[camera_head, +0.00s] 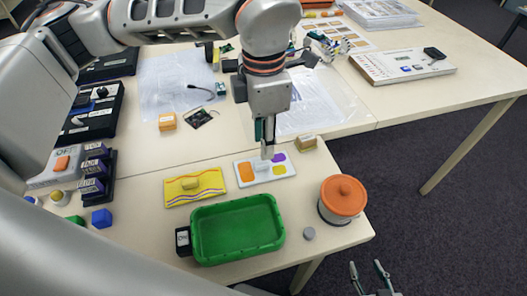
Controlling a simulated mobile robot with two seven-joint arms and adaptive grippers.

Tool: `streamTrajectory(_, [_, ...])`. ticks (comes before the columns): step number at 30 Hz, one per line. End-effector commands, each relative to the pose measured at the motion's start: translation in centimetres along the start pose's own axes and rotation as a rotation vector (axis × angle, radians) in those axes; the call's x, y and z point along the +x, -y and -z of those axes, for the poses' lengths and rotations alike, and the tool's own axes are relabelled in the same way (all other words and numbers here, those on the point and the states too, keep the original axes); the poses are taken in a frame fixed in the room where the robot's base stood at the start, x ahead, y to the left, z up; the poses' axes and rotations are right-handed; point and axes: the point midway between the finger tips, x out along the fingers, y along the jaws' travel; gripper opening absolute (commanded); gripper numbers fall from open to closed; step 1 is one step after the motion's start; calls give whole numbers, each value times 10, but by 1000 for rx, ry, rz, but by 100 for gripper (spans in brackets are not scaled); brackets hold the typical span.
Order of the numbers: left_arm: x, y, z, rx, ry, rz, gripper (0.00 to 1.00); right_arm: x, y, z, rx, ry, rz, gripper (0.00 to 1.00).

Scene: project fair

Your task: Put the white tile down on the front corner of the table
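The white tile (284,170) has orange, purple and yellow patches and a small pale knob in its middle. It appears to lie flat on the table (330,235), behind the green tray. My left gripper (267,156) points down at the tile, with its fingertips beside or just over the knob. Its fingers are seen nearly edge-on, so I cannot tell whether they grip the knob. My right gripper (370,270) is at the bottom edge, off the table's front right corner, with its fingers apart and nothing between them.
A green tray (210,257) stands near the front edge. An orange-lidded pot (343,197) and a small grey disc (309,233) are near the front right corner. A yellow tile (210,184) lies left of the white one; a tan block (307,142) is behind it.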

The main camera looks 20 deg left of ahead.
Motion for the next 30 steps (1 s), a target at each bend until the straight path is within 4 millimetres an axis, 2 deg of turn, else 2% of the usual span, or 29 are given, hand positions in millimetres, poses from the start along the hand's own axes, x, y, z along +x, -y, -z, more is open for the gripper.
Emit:
streamTrajectory(3, [-25,-1,-1,-1,2,-4,27,0,0,-2,0,2,0,40])
streamTrajectory(10, [-55,0,0,-1,1,-2,27,1,0,-2,0,2,0,40])
streamTrajectory(15, [-62,0,0,-1,-1,1,27,1,0,-2,0,2,0,40])
streamTrajectory(30, [-62,0,0,0,-1,0,27,1,0,-2,0,2,0,40])
